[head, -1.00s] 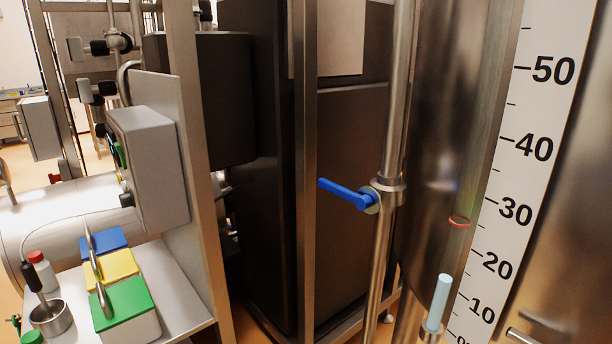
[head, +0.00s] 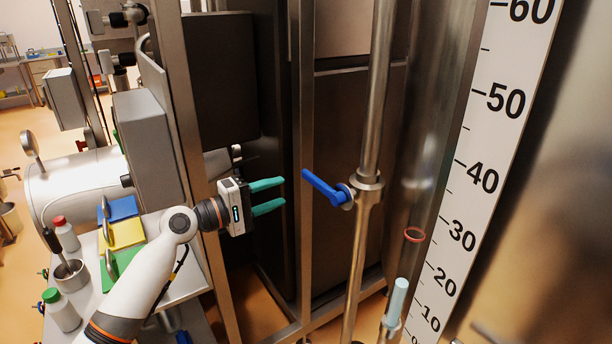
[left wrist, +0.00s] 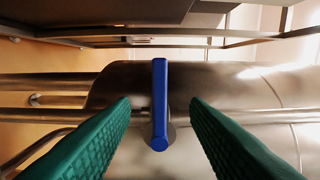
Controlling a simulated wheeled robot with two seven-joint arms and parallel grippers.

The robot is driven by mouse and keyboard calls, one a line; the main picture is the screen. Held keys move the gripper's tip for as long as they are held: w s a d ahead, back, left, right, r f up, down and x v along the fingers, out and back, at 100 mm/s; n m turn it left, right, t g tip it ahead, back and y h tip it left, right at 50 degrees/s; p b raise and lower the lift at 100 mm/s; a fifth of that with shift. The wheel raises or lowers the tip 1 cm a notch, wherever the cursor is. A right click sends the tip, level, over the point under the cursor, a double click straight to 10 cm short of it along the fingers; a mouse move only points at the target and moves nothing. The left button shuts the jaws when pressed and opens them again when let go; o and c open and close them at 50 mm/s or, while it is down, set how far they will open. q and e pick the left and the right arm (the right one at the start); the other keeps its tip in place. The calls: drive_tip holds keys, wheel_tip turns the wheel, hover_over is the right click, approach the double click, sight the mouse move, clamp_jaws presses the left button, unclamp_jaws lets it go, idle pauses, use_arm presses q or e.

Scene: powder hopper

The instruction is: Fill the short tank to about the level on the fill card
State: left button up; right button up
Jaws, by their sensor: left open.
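A blue lever handle (head: 323,187) sits on a valve on the vertical steel pipe (head: 376,90). It points up and to the left in the head view. My left gripper (head: 284,194) is open and empty, its green fingers pointing at the lever from the left, a short gap away. In the left wrist view the lever (left wrist: 160,100) stands between the two open fingers (left wrist: 160,110), with no contact visible. A scale (head: 487,140) with numbers runs beside a steel tank, with a red ring (head: 414,235) and a pale blue column (head: 397,300) near it. I cannot identify the fill card. My right gripper is not in view.
A steel frame post (head: 307,120) stands close to my left gripper. A grey control box (head: 150,150) stands behind my left arm.

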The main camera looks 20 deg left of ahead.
sight(310, 181)
use_arm(q)
drive_tip(key=p+x, duration=0.2)
drive_tip(key=x, duration=0.7)
drive_tip(key=shift+w+d+r+p, duration=0.1)
drive_tip(key=shift+w+d+p, duration=0.1)
drive_tip(key=shift+p, duration=0.1)
drive_tip(key=shift+w+d, duration=0.35)
drive_tip(key=shift+w, duration=0.1)
clamp_jaws()
